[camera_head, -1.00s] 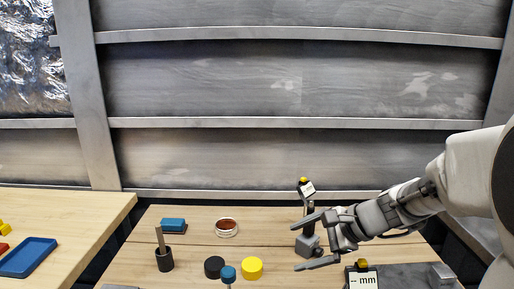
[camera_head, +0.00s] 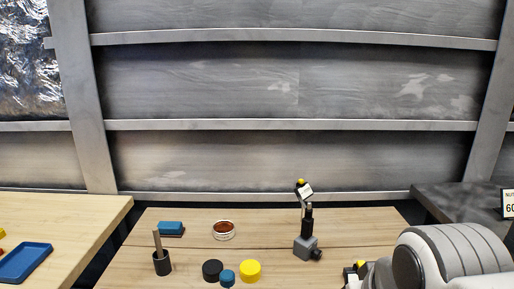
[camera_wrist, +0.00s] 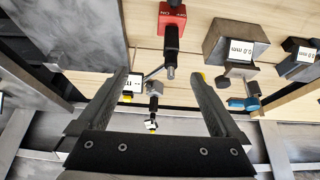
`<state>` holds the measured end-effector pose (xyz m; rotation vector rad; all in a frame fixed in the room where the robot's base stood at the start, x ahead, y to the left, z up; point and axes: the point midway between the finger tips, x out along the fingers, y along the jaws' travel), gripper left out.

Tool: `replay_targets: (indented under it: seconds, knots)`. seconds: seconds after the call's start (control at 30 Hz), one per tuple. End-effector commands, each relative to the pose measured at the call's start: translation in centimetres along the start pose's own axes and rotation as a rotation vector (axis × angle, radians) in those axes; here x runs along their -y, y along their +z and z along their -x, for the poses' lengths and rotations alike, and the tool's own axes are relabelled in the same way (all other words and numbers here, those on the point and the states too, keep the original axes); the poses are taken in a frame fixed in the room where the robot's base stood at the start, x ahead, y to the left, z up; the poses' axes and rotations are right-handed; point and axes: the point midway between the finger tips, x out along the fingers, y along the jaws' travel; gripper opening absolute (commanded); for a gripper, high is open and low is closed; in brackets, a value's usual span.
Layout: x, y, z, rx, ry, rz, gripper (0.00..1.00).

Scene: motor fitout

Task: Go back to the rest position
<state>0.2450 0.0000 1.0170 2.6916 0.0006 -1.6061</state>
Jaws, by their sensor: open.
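My gripper (camera_wrist: 161,76) shows in the wrist view with its two dark fingers spread apart. Nothing is held between them. Beyond the fingers, a grey device with a yellow top and white label (camera_wrist: 151,122) appears in the gap. A red block (camera_wrist: 172,18) with a dark cylindrical shaft stands beyond the fingertips. In the head view my gripper is out of sight; only my pale arm links show at the lower right. The small grey stand with a yellow-topped, labelled head (camera_head: 306,243) stands upright on the wooden table (camera_head: 190,255).
The table holds a blue block (camera_head: 171,228), a round container with brown contents (camera_head: 223,230), a dark holder (camera_head: 162,262), and black (camera_head: 212,270), yellow (camera_head: 250,271) and blue (camera_head: 227,278) round pieces. A blue tray (camera_head: 25,262) lies left. A dark surface (camera_head: 455,200) lies right.

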Motion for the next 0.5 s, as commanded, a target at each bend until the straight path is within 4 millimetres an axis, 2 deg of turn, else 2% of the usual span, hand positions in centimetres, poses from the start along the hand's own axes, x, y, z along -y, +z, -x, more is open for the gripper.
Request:
replay_targets:
  seconds: [0.03,0.5]
  knots:
    - [0.0,-1.2,2.1,0.002,0.000,-0.002,1.00]
    - [0.0,-5.9,10.9,0.002,-0.002,-0.006,1.00]
